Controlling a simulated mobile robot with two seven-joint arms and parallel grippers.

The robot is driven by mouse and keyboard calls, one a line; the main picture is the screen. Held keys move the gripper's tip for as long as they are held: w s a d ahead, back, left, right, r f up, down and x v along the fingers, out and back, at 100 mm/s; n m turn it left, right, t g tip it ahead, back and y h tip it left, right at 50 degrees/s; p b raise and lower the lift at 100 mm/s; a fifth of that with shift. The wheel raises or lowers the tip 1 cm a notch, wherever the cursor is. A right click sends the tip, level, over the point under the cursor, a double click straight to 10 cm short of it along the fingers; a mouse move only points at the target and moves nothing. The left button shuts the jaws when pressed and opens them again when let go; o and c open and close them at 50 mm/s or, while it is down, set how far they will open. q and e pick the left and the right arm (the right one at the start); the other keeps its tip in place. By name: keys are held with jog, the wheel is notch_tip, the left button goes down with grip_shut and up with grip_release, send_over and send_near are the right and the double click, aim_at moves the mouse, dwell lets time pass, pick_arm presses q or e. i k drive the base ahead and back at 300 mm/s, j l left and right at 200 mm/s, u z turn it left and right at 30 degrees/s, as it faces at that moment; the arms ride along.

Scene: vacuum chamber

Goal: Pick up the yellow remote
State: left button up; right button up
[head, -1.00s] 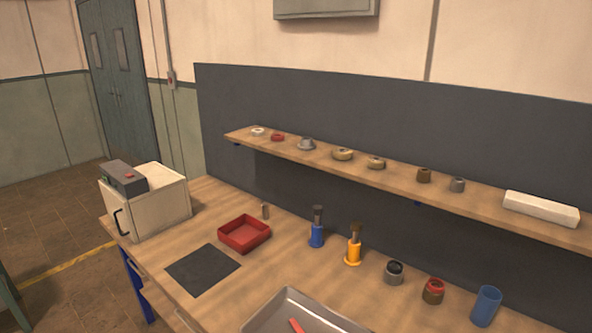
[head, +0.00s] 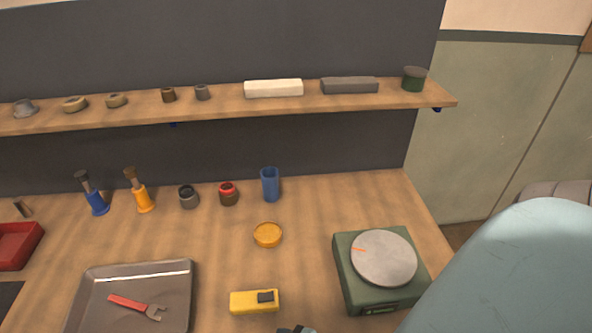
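The yellow remote (head: 254,301) lies flat on the wooden workbench in the head view, low and near the middle. It is a yellow block with a dark patch near its right end.
A metal tray (head: 88,284) with a red-handled wrench (head: 139,307) lies left of the remote. A green scale (head: 361,292) with a round plate stands to its right. An orange disc (head: 267,235) and a blue cup (head: 270,184) are behind. A shelf (head: 230,107) runs above.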

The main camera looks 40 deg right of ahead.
aim_at(244, 302)
jog(key=z, duration=0.9)
jog(key=k+j+u, duration=0.1)
jog(key=k+j, duration=0.15)
jog(key=k+j+u, duration=0.1)
jog(key=k+j, duration=0.15)
jog(key=j, duration=0.15)
